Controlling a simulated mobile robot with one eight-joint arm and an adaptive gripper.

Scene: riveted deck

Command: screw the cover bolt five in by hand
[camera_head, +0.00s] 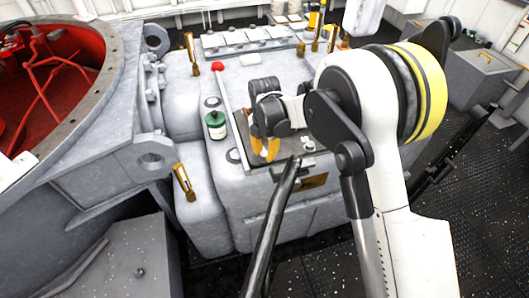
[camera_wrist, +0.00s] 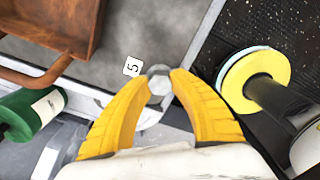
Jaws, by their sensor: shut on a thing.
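My gripper (camera_head: 265,152) is low over the top of the grey machine block, with its orange-yellow fingers pointing down. In the wrist view my gripper (camera_wrist: 158,86) has its two ribbed yellow fingers closed around a small grey hex-headed bolt (camera_wrist: 158,73), one finger on each side. A white tag (camera_wrist: 132,67) marked 5 lies just left of the bolt, on the grey surface. The bolt's shank and its hole are hidden below the head and the fingers. In the head view the bolt is too small to tell from the fingers.
A green bottle (camera_head: 215,125) stands left of my gripper; it also shows in the wrist view (camera_wrist: 30,110). A rust-brown tray (camera_wrist: 55,22) is at the upper left of the wrist view. Brass levers (camera_head: 190,52) stand behind.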

